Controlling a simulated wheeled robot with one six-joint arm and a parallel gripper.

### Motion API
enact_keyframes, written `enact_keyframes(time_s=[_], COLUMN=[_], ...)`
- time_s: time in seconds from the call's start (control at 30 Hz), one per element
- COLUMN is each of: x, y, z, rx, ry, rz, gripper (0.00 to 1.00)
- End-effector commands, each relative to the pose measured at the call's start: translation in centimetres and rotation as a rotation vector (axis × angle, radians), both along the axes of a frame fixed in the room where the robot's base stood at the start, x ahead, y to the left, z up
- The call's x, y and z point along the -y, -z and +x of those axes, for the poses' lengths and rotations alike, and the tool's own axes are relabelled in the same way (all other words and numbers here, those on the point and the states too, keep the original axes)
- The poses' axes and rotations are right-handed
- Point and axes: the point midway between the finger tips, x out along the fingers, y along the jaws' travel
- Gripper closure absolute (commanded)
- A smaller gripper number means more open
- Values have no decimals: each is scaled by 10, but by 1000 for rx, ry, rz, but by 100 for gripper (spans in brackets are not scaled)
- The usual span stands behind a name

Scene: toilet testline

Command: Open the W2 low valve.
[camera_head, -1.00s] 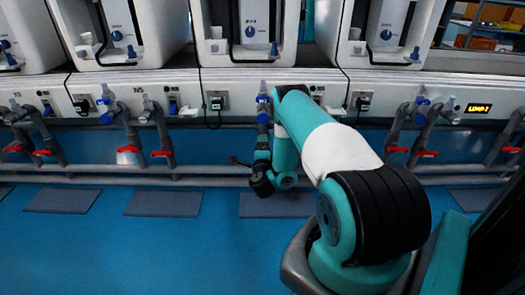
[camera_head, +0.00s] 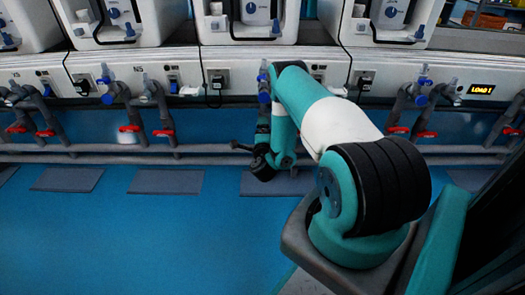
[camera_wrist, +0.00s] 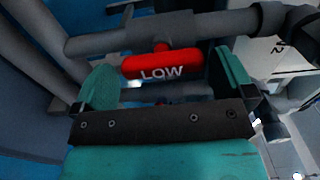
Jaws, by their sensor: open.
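In the wrist view, a red valve handle marked LOW (camera_wrist: 160,66) lies across the picture between the two teal fingers of my gripper (camera_wrist: 162,75). The gripper is open, one finger near each end of the handle. A gap shows between the handle and the gripper's dark palm plate, and I cannot tell whether either finger touches it. The handle sits on a grey pipe (camera_wrist: 120,42) that runs crosswise. In the head view, my arm covers this valve and the gripper's fingers.
Other red valve handles (camera_head: 130,128) stand along the grey pipes (camera_head: 200,150) below the bench front (camera_head: 135,72). White units (camera_head: 250,20) stand on the bench. Dark mats (camera_head: 166,181) lie on the open blue floor (camera_head: 130,245). A thick pipe fitting (camera_wrist: 270,18) is close on the right.

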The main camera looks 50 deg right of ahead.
Motion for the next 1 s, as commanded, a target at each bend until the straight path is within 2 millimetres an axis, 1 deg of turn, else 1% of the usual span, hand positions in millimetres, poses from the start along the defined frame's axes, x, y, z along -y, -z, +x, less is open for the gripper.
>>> enact_keyframes(time_s=[0.03, 0.13, 0.33, 0.63, 0.87, 0.97, 1.0], x=[-9, -30, -51, -60, -70, -78, -85], y=[-7, -7, -10, -7, -9, -9, -9], z=[-5, -23, -42, -48, -57, -64, -70], rx=[-5, -6, -4, -1, -1, -3, -4], ry=[-8, -8, -7, -4, -6, -8, -9], rz=[0, 1, 0, -1, 1, 2, 2], gripper=[0, 0, 0, 0, 0, 0, 0])
